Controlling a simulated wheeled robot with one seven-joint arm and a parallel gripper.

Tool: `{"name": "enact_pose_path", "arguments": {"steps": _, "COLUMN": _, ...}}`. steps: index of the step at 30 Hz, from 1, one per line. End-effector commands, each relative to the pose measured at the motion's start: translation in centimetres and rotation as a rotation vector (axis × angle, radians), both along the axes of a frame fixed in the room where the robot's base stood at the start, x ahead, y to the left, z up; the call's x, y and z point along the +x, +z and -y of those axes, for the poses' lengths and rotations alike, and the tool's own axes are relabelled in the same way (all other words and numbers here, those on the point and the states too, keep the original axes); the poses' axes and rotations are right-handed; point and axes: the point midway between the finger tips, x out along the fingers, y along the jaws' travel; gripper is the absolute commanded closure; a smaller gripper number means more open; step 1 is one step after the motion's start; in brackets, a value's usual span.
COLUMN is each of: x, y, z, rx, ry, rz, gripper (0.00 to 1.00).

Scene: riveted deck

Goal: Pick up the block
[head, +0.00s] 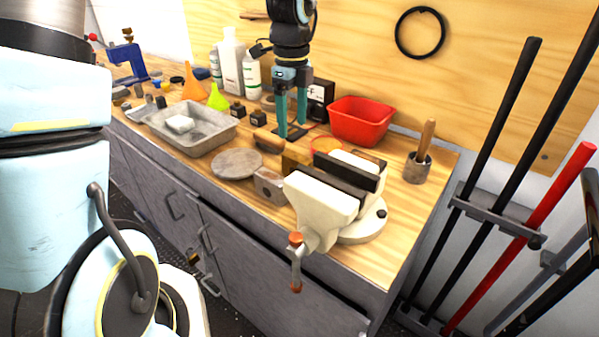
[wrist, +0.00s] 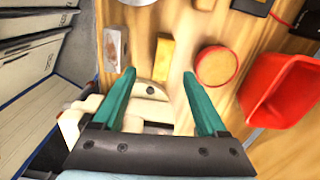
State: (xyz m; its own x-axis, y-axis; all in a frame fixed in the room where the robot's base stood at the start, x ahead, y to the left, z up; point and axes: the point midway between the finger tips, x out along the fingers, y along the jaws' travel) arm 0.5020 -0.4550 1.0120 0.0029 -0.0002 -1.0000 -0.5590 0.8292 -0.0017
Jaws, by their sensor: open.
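In the wrist view my gripper (wrist: 158,74) is open, with nothing between the fingers. How high the fingertips are above the bench is hard to tell. The block's lower part is partly hidden by the vise in the head view.
The cream vise (head: 318,203) stands close in front. A grey-faced block (head: 268,187) and the round disc (head: 237,163) lie left. A round orange-rimmed tin (wrist: 217,66) and a red bin (head: 361,121) stand right. A metal tray (head: 213,141) is further left.

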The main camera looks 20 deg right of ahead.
Motion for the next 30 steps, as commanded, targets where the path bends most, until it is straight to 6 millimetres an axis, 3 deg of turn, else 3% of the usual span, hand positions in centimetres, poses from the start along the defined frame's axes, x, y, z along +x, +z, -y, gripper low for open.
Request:
{"name": "enact_pose_path", "arguments": {"steps": 4, "x": -0.3, "y": -1.0, "z": 1.1, "rx": 0.004, "ry": -0.089, "rz": -0.006, "gripper": 0.25}}
{"name": "enact_pose_path", "arguments": {"steps": 12, "x": -0.4, "y": -4.9, "z": 1.1, "rx": 0.003, "ry": -0.091, "rz": -0.005, "gripper": 0.25}}
{"name": "enact_pose_path", "arguments": {"steps": 19, "x": -0.4, "y": -6.5, "z": 1.1, "rx": 0.003, "ry": -0.088, "rz": -0.005, "gripper": 0.25}}
{"name": "enact_pose_path", "arguments": {"steps": 25, "x": -0.7, "y": -9.5, "z": 1.2, "rx": 0.004, "ry": -0.089, "rz": -0.007, "gripper": 0.25}}
{"name": "enact_pose_path", "arguments": {"steps": 30, "x": -0.5, "y": -10.8, "z": 1.1, "rx": 0.002, "ry": -0.087, "rz": -0.004, "gripper": 0.25}}
